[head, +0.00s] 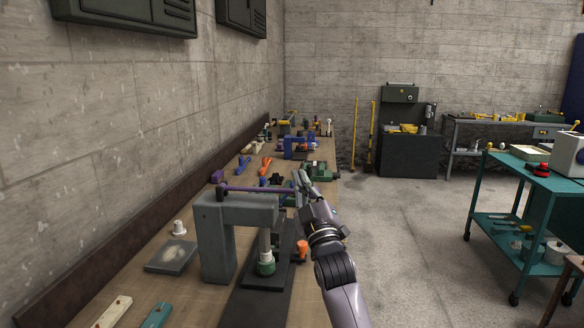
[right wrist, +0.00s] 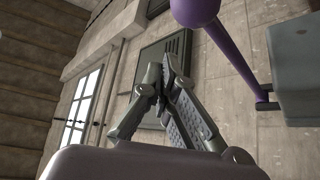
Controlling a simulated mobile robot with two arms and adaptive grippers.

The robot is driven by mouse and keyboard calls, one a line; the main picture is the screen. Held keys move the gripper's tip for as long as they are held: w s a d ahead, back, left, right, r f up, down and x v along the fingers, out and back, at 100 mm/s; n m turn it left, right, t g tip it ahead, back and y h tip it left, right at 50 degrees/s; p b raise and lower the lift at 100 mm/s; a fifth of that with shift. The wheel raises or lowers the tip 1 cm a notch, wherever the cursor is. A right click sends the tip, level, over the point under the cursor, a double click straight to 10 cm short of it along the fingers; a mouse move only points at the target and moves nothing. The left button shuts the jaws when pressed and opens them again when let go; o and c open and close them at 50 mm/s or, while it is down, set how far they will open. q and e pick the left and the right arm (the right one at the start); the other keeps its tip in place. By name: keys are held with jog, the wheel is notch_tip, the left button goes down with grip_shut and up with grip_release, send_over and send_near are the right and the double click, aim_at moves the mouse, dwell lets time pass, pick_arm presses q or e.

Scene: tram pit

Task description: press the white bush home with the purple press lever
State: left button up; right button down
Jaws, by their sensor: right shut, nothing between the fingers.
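The grey press (head: 240,212) stands on the bench with its ram (head: 265,241) pointing down. Its purple press lever (head: 258,189) lies roughly level across the top. In the right wrist view the lever (right wrist: 232,52) ends in a purple ball. A green holder (head: 266,268) stands under the ram, with a pale part at its top; I cannot tell how deep that sits. A separate white flanged bush (head: 179,228) stands on the left. My right gripper (head: 301,181) is shut and empty beside the lever's right end; contact is unclear. It also shows in the right wrist view (right wrist: 157,75). My left gripper is out of view.
A grey plate (head: 171,256) lies left of the press, and an orange part (head: 302,248) stands at its right. A blue press (head: 299,147) and several tools are farther along the bench. A teal cart (head: 525,180) stands right, across open floor.

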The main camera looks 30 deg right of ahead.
pick_arm(q)
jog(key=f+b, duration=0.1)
jog(key=b, duration=0.1)
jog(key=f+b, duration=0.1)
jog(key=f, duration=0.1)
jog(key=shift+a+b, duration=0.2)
jog(key=shift+b, duration=0.15)
pick_arm(e)
jog(key=a+v, duration=0.1)
jog(key=v, duration=0.9)
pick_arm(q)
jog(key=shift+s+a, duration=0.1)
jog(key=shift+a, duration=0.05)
pick_arm(e)
jog(key=shift+f, duration=0.1)
